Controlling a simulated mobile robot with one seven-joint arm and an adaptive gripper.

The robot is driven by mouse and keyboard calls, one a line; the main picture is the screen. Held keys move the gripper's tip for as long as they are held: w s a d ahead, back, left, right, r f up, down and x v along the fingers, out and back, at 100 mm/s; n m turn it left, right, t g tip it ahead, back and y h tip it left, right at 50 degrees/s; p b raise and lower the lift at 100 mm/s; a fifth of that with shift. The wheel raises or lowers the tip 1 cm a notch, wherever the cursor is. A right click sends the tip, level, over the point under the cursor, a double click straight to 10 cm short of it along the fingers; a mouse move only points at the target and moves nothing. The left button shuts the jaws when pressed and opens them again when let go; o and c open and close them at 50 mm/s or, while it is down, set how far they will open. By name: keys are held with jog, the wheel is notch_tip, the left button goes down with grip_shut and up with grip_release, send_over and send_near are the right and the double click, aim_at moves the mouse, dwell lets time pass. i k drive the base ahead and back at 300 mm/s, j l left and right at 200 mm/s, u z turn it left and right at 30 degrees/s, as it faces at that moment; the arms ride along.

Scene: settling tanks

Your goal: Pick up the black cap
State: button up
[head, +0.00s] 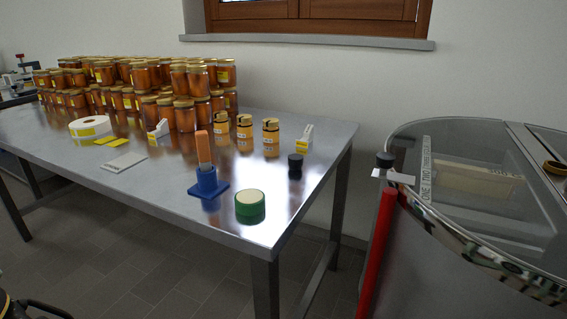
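A small round black cap (295,160) stands on the steel table (262,215) near its right end, with a dark reflection just below it. It is behind the green roll (250,206) and in front of a small white stand with a yellow label (305,139). Nothing touches it that I can see. A second small black round piece (385,160) sits on the rim of the steel tank at the right. My gripper is not recognisable in the head view.
Left of the cap are several small amber jars (271,138) and a blue holder (209,184) with an orange-topped upright piece. Many honey jars (185,115) are stacked at the back left. The steel tank (450,180) and a red upright bar (377,250) stand right of the table.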

aim_at(295, 161)
jog(key=i+j+u, duration=0.15)
jog(key=u, duration=0.3)
jog(key=i+j+u, duration=0.2)
jog(key=u, duration=0.25)
jog(key=i+l, duration=0.4)
